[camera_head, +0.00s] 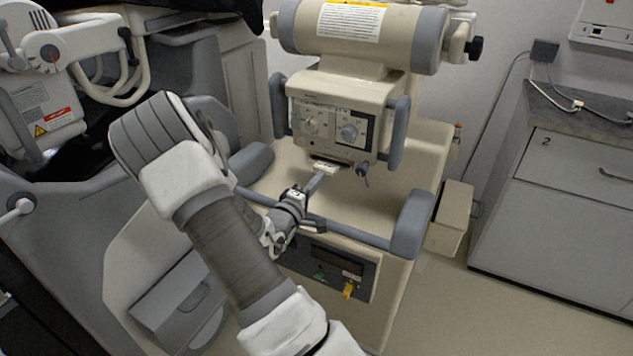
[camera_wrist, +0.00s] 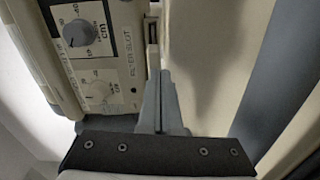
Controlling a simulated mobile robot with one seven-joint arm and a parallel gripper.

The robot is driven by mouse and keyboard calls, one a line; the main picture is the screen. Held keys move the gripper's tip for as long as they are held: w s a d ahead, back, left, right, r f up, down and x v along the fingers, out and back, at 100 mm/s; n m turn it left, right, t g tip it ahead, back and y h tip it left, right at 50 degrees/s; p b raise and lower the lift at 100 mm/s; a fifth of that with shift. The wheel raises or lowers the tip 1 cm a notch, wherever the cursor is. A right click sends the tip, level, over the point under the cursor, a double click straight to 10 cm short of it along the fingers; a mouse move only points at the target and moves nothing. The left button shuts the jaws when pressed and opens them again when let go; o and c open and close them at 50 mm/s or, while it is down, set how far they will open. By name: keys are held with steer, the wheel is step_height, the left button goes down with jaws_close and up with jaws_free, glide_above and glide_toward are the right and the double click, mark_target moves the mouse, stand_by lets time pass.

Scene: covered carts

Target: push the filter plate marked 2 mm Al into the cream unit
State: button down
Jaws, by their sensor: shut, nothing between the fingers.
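The cream unit (camera_head: 335,118) is a box with two dials on its front panel, held under a thick cream cylinder. A small pale plate (camera_head: 325,167), apparently the filter plate, sticks out at the lower edge of this panel; its marking is not legible. In the wrist view the cream unit (camera_wrist: 45,40) shows "filter slot" lettering, and the plate's edge (camera_wrist: 152,28) shows beside it. My gripper (camera_head: 321,176) is shut and empty, its tips at or very near the plate. In the wrist view the closed fingers (camera_wrist: 165,76) point at the plate's edge; contact is not clear.
Grey handle bars (camera_head: 409,225) frame the cream cart top around my wrist. A small dark lever (camera_head: 363,173) hangs just right of the plate. A panel with a yellow key-like part (camera_head: 347,290) is below. A grey cabinet (camera_head: 560,215) stands at the right, with clear floor before it.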

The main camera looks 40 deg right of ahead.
steer(key=shift+a, duration=0.1)
steer(key=p+v, duration=0.4)
steer(key=v, duration=1.6)
steer(key=w+a+m+t+y, duration=0.1)
steer(key=w+a+m+y, duration=0.2)
steer(key=w+a+y, duration=0.6)
steer(key=a+r+t+y, duration=0.1)
steer(key=a+r+y, duration=0.4)
steer(key=r, duration=0.1)
steer(key=s+a+r+g+y, duration=0.1)
steer(key=s+a+r+y, duration=0.35)
steer(key=s+r, duration=0.65)
steer(key=s+d+r+g+h, duration=0.25)
steer(key=s+d, duration=0.35)
steer(key=s, duration=0.5)
step_height(320, 180, up, 16)
steer(key=p, duration=1.5)
steer(key=shift+s+y, duration=0.3)
steer(key=shift+s, duration=0.05)
